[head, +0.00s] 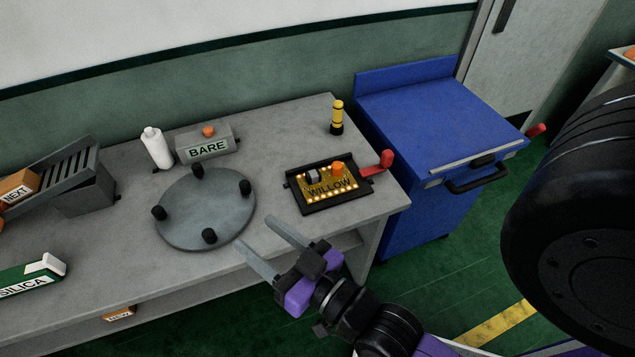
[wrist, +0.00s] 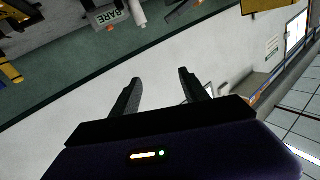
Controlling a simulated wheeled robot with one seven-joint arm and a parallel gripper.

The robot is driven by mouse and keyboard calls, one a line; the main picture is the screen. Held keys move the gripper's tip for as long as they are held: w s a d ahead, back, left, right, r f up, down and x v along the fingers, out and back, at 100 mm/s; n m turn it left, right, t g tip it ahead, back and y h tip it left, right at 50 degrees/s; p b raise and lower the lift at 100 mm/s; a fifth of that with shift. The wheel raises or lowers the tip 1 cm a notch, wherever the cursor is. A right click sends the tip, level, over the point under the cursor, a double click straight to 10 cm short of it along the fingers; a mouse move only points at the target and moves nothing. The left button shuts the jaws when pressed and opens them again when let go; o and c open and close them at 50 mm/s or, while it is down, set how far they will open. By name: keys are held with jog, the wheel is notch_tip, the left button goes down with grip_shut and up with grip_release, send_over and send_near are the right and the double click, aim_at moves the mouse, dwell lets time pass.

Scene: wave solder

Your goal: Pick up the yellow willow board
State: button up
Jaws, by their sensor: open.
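The yellow willow board (head: 329,187) lies in a black frame (head: 337,204) on the grey bench, at the right end. It carries the word WILLOW, an orange part and a dark-and-white part on top. My gripper (head: 254,231) is open and empty, left of and nearer than the board, by the bench's front edge and clear of the board. In the wrist view my gripper's two fingers (wrist: 158,77) stand apart with nothing between them. I cannot make out the board for sure in that view.
A red handle (head: 380,163) sticks out right of the frame. A round grey plate (head: 205,215) with black posts lies left of it. Behind stand a BARE box (head: 208,143), a white bottle (head: 156,148) and a yellow-black cylinder (head: 337,117). A blue cabinet (head: 430,115) adjoins on the right.

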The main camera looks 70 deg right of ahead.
jog(key=w+d+r+n, duration=0.1)
jog(key=w+d+r, duration=0.1)
jog(key=w+d, duration=0.6)
jog(key=w+d+r, duration=0.1)
jog(key=w+d, duration=0.3)
jog(key=w, duration=0.8)
jog(key=w+d+f+n+g+y, duration=0.1)
jog(key=w+d+n+g+y, duration=0.3)
jog(key=d, duration=0.8)
jog(key=s+d+f+n+g, duration=0.5)
jog(key=d+f, duration=0.2)
jog(key=d, duration=0.2)
jog(key=n+g+y, duration=0.2)
jog(key=n+g, duration=0.2)
jog(key=g, duration=0.4)
send_over(312, 174)
jog(key=f, duration=0.6)
jog(key=shift+w+d+f, duration=0.25)
jog(key=shift+w+d, duration=0.1)
jog(key=shift+s+a+f, duration=0.15)
jog(key=shift+s+f, duration=0.05)
jog(key=shift+s, duration=0.1)
jog(key=shift+f+p, duration=0.3)
jog(key=shift+p, duration=0.05)
jog(key=shift+s+a+f+p, duration=0.1)
jog(key=shift+f+p, duration=0.3)
jog(key=shift+f, duration=1.3)
jog(key=shift+a+f+p, duration=0.1)
jog(key=shift+f+p, duration=0.25)
jog(key=shift+f, duration=1.35)
